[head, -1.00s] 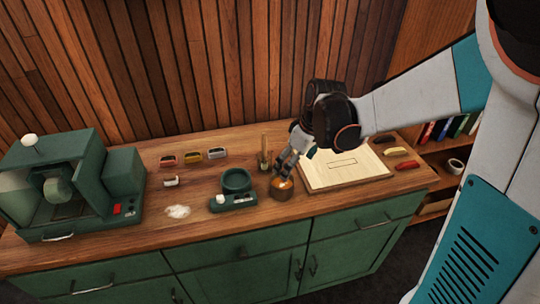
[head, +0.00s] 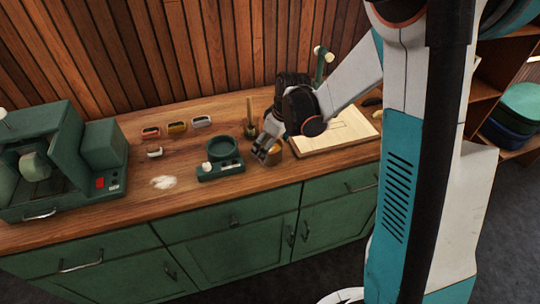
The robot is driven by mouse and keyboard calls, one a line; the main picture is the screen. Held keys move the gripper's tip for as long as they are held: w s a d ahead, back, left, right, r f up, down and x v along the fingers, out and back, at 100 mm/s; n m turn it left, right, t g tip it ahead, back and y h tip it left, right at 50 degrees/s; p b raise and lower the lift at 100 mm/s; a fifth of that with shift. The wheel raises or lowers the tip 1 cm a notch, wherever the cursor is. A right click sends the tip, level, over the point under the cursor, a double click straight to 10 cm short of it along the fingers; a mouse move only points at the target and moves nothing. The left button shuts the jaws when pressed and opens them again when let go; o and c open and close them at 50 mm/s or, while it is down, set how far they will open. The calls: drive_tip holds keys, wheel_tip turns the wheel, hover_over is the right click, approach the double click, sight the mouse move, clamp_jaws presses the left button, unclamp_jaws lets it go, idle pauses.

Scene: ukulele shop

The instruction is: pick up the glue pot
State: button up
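The glue pot appears to be the small brown pot (head: 274,157) with an amber top, standing on the wooden bench just left of the pale board. My gripper (head: 266,150) is down at this pot, pointing downward. Its grey fingers cover the pot's left and upper part. I cannot tell whether the fingers press on the pot or only stand around it. The pot seems to rest on the bench top.
A green warmer with a round bowl (head: 222,148) stands close left of the pot. An upright wooden-handled tool (head: 249,118) stands behind. The pale board (head: 335,135) lies right. A green machine (head: 60,160) fills the bench's left end.

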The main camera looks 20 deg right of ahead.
drive_tip(key=shift+x, duration=1.05)
drive_tip(key=shift+s, duration=0.1)
drive_tip(key=c, duration=1.4)
drive_tip(key=shift+o, duration=0.2)
drive_tip(key=shift+r, duration=0.15)
